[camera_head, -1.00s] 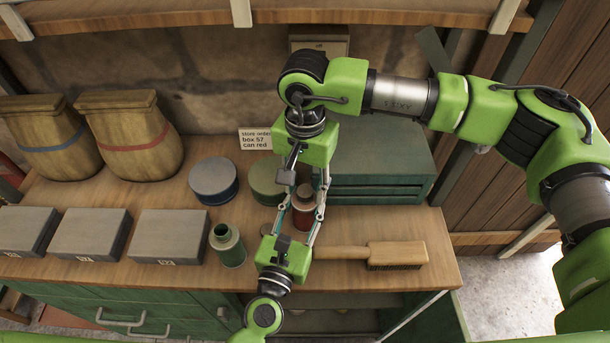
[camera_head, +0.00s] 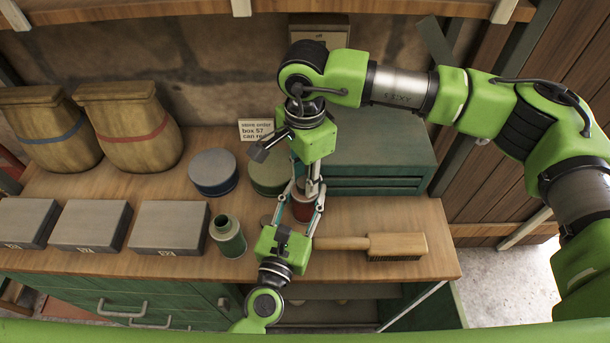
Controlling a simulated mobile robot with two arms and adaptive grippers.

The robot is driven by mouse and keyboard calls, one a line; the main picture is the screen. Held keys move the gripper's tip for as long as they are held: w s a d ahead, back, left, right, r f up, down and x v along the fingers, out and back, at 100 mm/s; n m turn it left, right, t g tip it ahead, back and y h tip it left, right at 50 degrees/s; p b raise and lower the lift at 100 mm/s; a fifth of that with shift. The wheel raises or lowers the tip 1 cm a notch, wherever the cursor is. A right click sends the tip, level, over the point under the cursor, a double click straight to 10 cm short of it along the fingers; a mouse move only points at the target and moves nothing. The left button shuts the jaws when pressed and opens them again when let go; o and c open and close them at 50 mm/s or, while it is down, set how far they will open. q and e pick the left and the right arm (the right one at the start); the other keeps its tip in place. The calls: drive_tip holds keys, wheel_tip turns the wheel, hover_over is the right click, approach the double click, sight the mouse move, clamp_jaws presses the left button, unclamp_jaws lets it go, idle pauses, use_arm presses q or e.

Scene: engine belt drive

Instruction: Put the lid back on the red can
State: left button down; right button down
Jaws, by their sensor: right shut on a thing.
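The red can (camera_head: 302,209) stands on the bench, partly hidden by both grippers. My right gripper (camera_head: 309,190) points down over the can's top and is shut. The lid is hidden between its fingers, at or just above the can's mouth; I cannot tell whether it touches the can. My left gripper (camera_head: 303,208) reaches in from the front, with its fingers on both sides of the can. I cannot tell whether those fingers press on it.
A green can (camera_head: 229,240) with an open neck stands left of the grippers. A brush (camera_head: 397,245) lies to the right. Round tins (camera_head: 213,171), grey boxes (camera_head: 170,226), sacks (camera_head: 135,130) and a green drawer chest (camera_head: 380,155) stand around. A small sign (camera_head: 257,130) stands behind.

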drive_tip(key=m, duration=1.7)
drive_tip(key=shift+m, duration=0.3)
drive_tip(key=c, duration=1.6)
unclamp_jaws()
